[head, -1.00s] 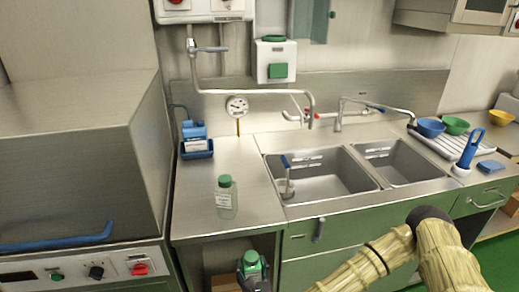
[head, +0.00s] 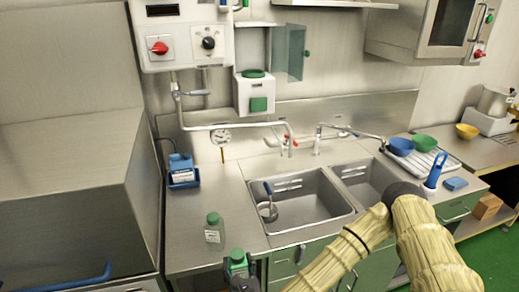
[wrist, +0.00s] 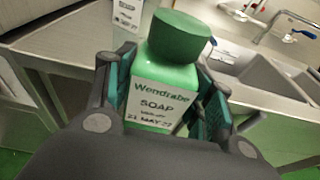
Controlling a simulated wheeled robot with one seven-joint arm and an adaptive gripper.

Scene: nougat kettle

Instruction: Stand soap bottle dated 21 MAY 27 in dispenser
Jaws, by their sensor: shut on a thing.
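My gripper (wrist: 165,105) is shut on a green soap bottle (wrist: 172,72). The bottle has a dark green cap and a white label reading "Wendrabe SOAP" and "21 MAY 27". In the head view the held bottle (head: 237,265) is near the front edge of the counter, with my gripper (head: 243,283) low in the picture. A white wall box (head: 254,92) with a green lid and a green front plate, seemingly the dispenser, hangs behind the counter, left of the sinks. A second, paler bottle (head: 214,235) with a green cap stands on the counter; its label is unreadable.
A swivel pipe (head: 235,127) crosses in front of the wall below the white box. The sink (head: 297,205) holds a ladle. The counter's middle (head: 225,190) is clear.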

